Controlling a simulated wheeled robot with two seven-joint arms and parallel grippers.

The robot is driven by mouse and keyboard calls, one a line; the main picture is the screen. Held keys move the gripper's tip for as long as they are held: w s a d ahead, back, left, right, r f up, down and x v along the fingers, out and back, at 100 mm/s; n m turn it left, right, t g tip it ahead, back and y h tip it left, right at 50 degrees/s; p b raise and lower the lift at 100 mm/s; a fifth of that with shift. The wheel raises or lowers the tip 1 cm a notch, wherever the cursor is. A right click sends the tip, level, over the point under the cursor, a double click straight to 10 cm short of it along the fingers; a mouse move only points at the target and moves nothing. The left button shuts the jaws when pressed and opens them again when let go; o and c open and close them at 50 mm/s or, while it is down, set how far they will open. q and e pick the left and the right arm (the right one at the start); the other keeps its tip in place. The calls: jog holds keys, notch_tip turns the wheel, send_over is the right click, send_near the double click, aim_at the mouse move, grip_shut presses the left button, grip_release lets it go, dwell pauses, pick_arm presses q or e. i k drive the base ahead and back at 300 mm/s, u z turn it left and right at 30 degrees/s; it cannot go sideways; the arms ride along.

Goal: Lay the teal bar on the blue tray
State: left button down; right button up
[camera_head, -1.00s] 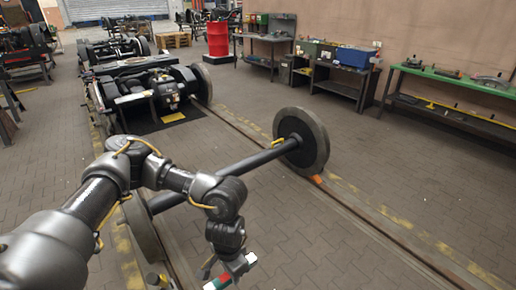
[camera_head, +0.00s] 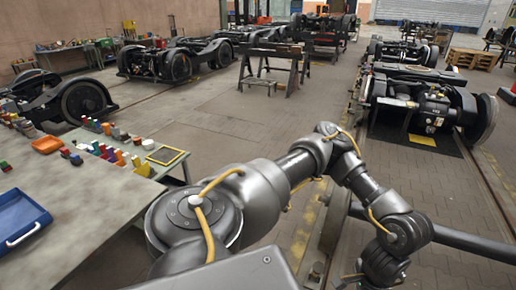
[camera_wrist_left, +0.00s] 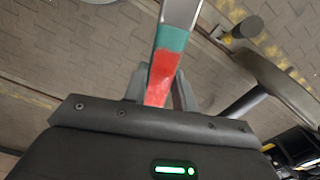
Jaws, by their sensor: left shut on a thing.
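My left gripper (camera_wrist_left: 160,88) is shut on a bar (camera_wrist_left: 169,45) with a red part between the fingers, a teal band beyond them and a pale metallic stretch further out. The bar sticks out past the fingertips over the paved floor. In the head view my left arm reaches to the right and its gripper is below the picture's bottom edge. The blue tray (camera_head: 18,212) lies at the left edge of the grey table, partly cut off, with a white handle on its near side. Its visible inside looks empty. My right gripper is not in view.
On the table (camera_head: 95,205) stand an orange tray (camera_head: 47,145), a yellow frame (camera_head: 166,155) and several coloured blocks along the far edge. Bare tabletop lies right of the blue tray. A wheelset axle (camera_head: 465,241) lies beyond my left arm at right.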

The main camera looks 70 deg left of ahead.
aim_at(27, 213)
jog(key=u, duration=3.6)
